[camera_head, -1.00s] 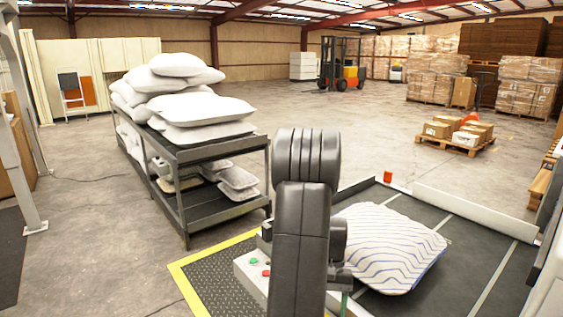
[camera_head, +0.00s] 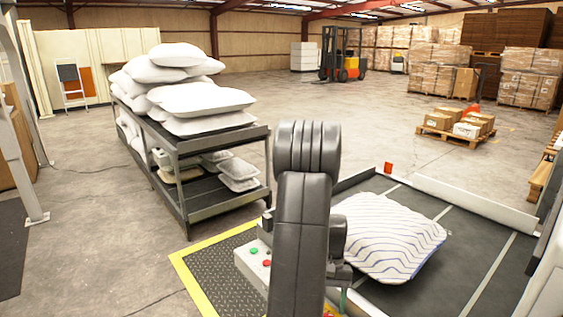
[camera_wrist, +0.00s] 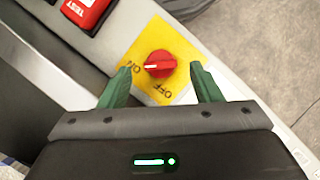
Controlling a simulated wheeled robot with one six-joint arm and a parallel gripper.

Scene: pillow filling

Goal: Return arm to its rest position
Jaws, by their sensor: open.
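My gripper (camera_wrist: 160,68) is open in the wrist view, with its two green fingers spread apart. A red rotary knob (camera_wrist: 160,64) on a yellow plate (camera_wrist: 178,39) marked ON and OFF shows between the fingertips. I cannot tell how far the tips are from it. Nothing is held. In the head view my dark arm stands upright in the front middle, and the gripper is largely hidden below it. A white pillow with blue stripes (camera_head: 390,237) lies on the dark belt (camera_head: 465,240) to the right of the arm.
A grey control box with green and red buttons (camera_head: 260,258) sits left of my arm, beside a yellow-edged mat (camera_head: 215,270). A dark shelf (camera_head: 190,190) with stacked white pillows (camera_head: 205,98) stands on the left. A red TEST button (camera_wrist: 88,12) is near the knob. The floor behind is open.

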